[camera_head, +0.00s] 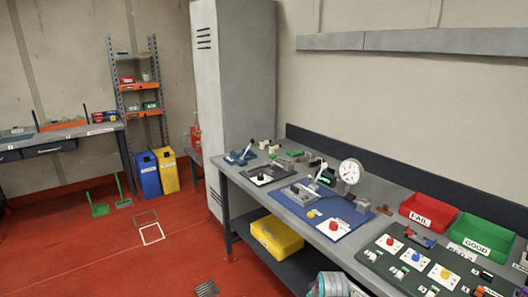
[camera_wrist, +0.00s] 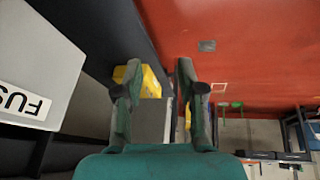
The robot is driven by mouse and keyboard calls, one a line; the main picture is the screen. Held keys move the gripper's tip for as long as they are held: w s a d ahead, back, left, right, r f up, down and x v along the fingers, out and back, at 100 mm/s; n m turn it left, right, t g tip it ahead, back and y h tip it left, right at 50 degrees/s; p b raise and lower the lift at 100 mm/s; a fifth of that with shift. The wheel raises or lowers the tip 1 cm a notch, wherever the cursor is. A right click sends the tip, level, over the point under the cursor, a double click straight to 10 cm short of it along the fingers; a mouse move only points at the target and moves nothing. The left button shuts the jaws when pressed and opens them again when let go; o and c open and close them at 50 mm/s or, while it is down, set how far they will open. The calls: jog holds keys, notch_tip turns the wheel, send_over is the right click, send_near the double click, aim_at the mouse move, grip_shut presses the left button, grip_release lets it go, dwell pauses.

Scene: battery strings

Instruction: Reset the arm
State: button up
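My gripper (camera_wrist: 158,68) shows in the wrist view with its two dark green fingers spread wide apart. Nothing is held between them. It points out over the floor, and the yellow bin (camera_wrist: 150,82) shows behind and between the fingers. In the head view only a grey and teal part of my arm shows at the bottom edge; the fingers are not visible there.
The workbench (camera_head: 240,180) runs along the right wall, with a dial gauge (camera_head: 350,172), a red FAIL bin (camera_head: 428,210) and a green GOOD bin (camera_head: 482,238). A grey cabinet (camera_head: 235,80) stands behind. Red floor (camera_head: 110,255) is largely clear.

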jog(key=s+f+m+t, duration=0.1)
jog(key=s+f, duration=0.4)
jog(key=s, duration=0.3)
jog(key=s+f+t, duration=0.1)
jog(key=s+f, duration=0.5)
jog(key=s, duration=0.2)
jog(key=s+d+m+t, duration=0.1)
jog(key=s+m+t, duration=0.15)
jog(key=s, duration=1.45)
jog(key=s+r+t, duration=0.3)
jog(key=s+r, duration=0.7)
jog(key=s, duration=0.5)
jog(key=s+r+t, duration=0.1)
jog(key=s+r, duration=0.4)
jog(key=r, duration=0.3)
jog(key=s+r+m+t, duration=0.1)
jog(key=s+r, duration=0.4)
jog(key=r, duration=0.3)
jog(key=shift+d+h, duration=0.3)
jog(key=shift+d, duration=0.15)
jog(key=shift+m, duration=0.25)
